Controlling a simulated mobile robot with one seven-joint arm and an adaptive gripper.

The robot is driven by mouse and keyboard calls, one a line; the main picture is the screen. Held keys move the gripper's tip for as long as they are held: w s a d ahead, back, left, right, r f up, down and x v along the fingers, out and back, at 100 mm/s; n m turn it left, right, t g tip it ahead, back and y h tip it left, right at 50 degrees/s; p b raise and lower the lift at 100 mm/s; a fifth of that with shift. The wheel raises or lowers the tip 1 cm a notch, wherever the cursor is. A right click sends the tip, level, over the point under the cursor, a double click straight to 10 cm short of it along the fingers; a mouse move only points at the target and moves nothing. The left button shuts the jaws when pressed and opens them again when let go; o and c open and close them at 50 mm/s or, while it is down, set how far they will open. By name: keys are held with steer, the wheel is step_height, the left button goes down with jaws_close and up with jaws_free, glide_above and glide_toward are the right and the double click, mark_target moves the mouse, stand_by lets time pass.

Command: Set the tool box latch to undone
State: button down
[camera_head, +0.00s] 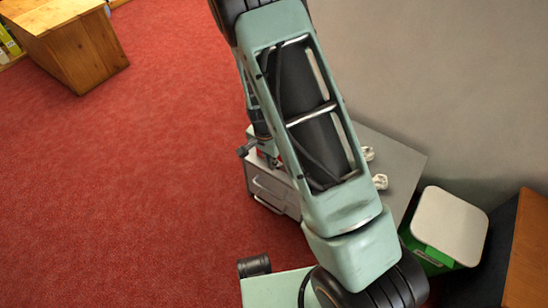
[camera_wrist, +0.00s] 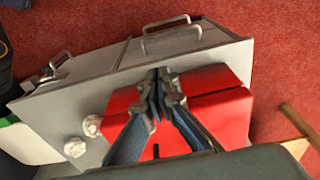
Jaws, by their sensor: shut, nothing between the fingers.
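The red tool box (camera_wrist: 225,112) lies on the grey cabinet top (camera_wrist: 60,110), under my gripper in the wrist view. My gripper (camera_wrist: 159,84) is shut and empty, its fingertips together over the box's edge on the drawer side. Whether the tips touch the box is unclear. The fingers cover the middle of the box, and I cannot make out the latch or its state. In the head view my arm hides nearly all of the box, and only a little red shows beside the gripper (camera_head: 247,150).
Two small white lumpy objects (camera_wrist: 91,125) lie on the cabinet top, left of the box in the wrist view. The cabinet front has metal handles (camera_wrist: 166,24). A white-lidded green bin (camera_head: 450,222) stands close by. A wooden desk (camera_head: 85,55) is far off. Red floor between is clear.

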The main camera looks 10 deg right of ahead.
steer(key=shift+s+a+f, duration=0.7)
steer(key=shift+f, duration=0.2)
steer(key=shift+s+a+f, duration=0.65)
steer(key=shift+s+f, duration=0.05)
steer(key=shift+f, duration=0.15)
steer(key=shift+w+d, duration=0.1)
